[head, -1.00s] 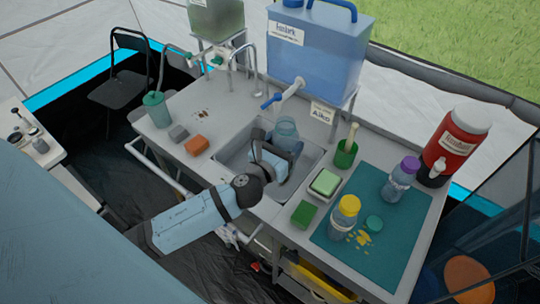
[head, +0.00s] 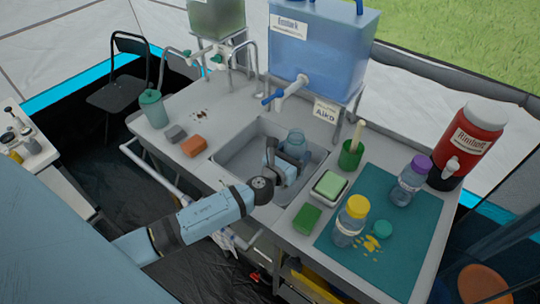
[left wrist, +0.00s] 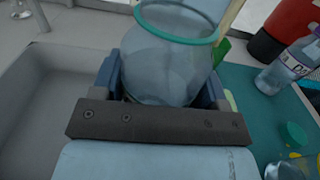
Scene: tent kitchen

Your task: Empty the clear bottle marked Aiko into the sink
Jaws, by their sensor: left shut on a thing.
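A clear, open-mouthed bottle with a teal rim (left wrist: 160,60) is held by my left gripper (head: 284,162). In the head view the bottle (head: 296,141) is over the right part of the grey sink (head: 237,158), partly hidden by the gripper. The gripper is shut around the bottle's body; its mouth faces up in the left wrist view. I see no name on the bottle from here, and cannot tell how much is in it. A tag reading Aiko (head: 327,111) stands by the blue tank, behind the sink. My right gripper is not in view.
A blue water tank (head: 325,45) with a tap is behind the sink. A green cup (head: 350,155), sponge box (head: 329,186) and green sponge (head: 307,219) stand right of it. A teal mat (head: 400,262) holds yellow-capped (head: 347,233) and purple-capped (head: 406,189) bottles.

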